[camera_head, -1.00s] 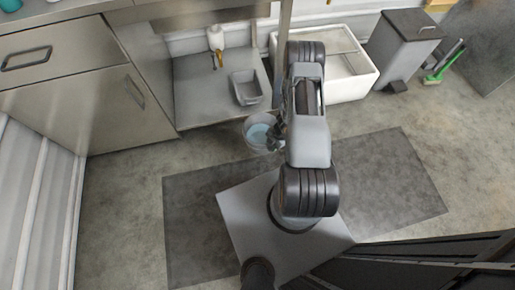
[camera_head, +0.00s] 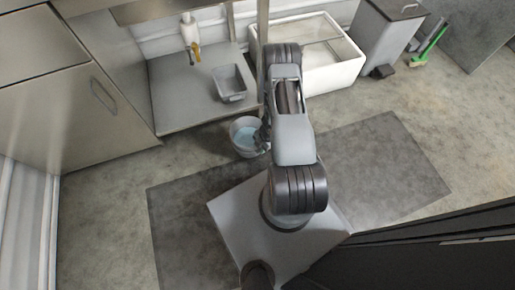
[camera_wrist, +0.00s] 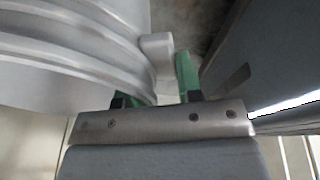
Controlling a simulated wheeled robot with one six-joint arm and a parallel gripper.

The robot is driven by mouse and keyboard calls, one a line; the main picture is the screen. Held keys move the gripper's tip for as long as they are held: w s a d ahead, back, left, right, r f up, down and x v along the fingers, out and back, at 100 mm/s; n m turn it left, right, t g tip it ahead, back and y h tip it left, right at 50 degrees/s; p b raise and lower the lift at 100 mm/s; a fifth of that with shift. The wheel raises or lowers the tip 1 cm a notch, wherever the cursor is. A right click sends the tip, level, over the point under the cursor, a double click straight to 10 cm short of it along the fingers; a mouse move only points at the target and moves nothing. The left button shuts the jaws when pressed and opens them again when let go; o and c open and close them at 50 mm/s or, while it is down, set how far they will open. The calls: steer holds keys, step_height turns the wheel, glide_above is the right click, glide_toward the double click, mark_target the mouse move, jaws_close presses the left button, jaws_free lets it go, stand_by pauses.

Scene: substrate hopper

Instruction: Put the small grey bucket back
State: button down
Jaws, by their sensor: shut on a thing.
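The small grey bucket (camera_head: 238,142) is in the head view, just left of my arm, with light blue contents visible inside. It appears upright. My gripper (camera_head: 264,136) is at the bucket's right side, partly hidden by my arm. In the wrist view, the bucket's ribbed grey side (camera_wrist: 70,45) fills the upper left. The green-tipped fingers of my gripper (camera_wrist: 155,85) are shut on a pale tab at the bucket's side. Whether the bucket's bottom touches the floor cannot be told.
A white basin (camera_head: 345,70) and a grey pedal bin (camera_head: 385,38) stand to the right. A dark mat (camera_head: 400,160) lies on open floor.

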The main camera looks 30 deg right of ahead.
step_height(320, 180, down, 8)
steer(key=b, duration=0.4)
steer(key=shift+f, duration=0.25)
steer(key=c, duration=0.8)
jaws_free()
steer(key=shift+f, duration=0.1)
